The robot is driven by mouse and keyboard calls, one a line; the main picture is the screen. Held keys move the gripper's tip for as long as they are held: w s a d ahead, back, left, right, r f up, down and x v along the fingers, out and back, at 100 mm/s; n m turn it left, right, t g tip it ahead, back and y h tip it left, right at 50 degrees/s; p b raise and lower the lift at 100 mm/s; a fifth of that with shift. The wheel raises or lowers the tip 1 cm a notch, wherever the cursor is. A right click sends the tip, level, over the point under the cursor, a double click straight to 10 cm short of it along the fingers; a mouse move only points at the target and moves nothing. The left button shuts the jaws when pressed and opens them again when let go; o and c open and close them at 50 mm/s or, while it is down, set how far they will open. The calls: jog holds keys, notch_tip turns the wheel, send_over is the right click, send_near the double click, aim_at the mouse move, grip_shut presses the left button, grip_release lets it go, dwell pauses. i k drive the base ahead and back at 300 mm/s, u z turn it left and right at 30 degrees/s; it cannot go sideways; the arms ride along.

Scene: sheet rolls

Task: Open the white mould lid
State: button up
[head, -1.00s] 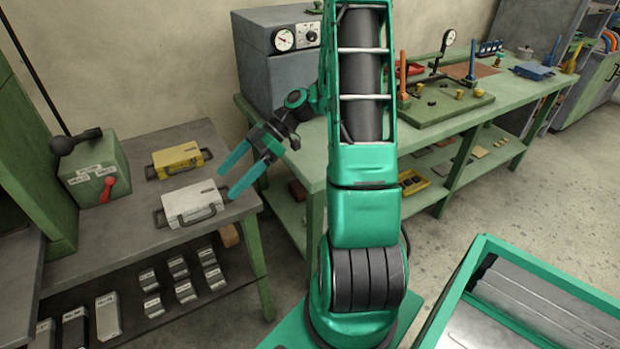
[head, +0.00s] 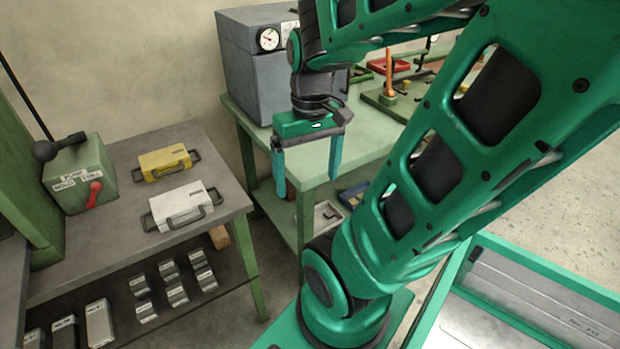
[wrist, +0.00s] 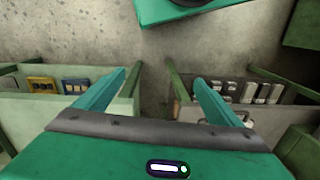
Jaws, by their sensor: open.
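The white mould (head: 181,204) lies flat on the grey-topped bench (head: 110,232), with its lid shut and a dark handle loop on each side. A yellow mould (head: 166,163) of similar shape lies just behind it. My gripper (head: 309,187) is open and empty, fingers pointing down, to the right of the white mould beyond the bench's right edge. In the wrist view my spread fingers (wrist: 162,85) have only floor between them. The white mould cannot be made out clearly there.
A green box with a red lever (head: 82,176) stands at the bench's left. Metal blocks (head: 97,322) fill the lower shelf. A green workbench (head: 350,165) with a grey oven-like cabinet (head: 258,62) stands behind my gripper. Floor shows between the two benches.

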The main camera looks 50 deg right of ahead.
aim_at(167, 207)
jog(key=z, duration=0.4)
jog(key=k, duration=1.1)
jog(key=z, duration=0.15)
jog(key=i, duration=0.5)
